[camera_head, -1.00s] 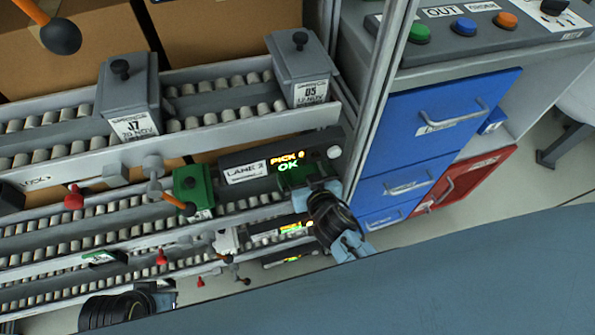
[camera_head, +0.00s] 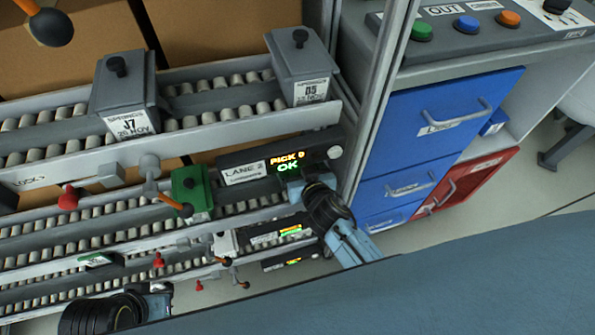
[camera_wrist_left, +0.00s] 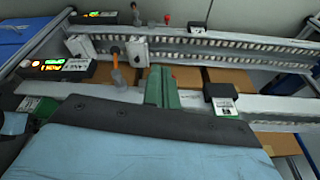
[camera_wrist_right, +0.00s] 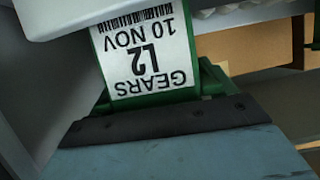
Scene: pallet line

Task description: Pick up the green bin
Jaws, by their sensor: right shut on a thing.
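A green bin (camera_head: 190,190) with a dark knob stands on a roller lane in the head view, left of the LANE 2 display. A green bin (camera_wrist_right: 150,99) labelled GEARS L2, 10 NOV fills the middle of the right wrist view. I cannot tell if both are the same bin. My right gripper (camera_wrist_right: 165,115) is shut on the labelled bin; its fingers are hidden. In the left wrist view a green part (camera_wrist_left: 160,88) shows just beyond my left gripper (camera_wrist_left: 145,112). The left fingers are hidden, so their state is unclear.
Grey bins J7 (camera_head: 125,95) and 05 (camera_head: 300,68) stand on the upper lane. An orange-tipped lever (camera_head: 175,204) and red-tipped levers stick out near the green bin. The LANE 2 display (camera_head: 280,160) reads OK. Blue drawers (camera_head: 435,120) stand at the right.

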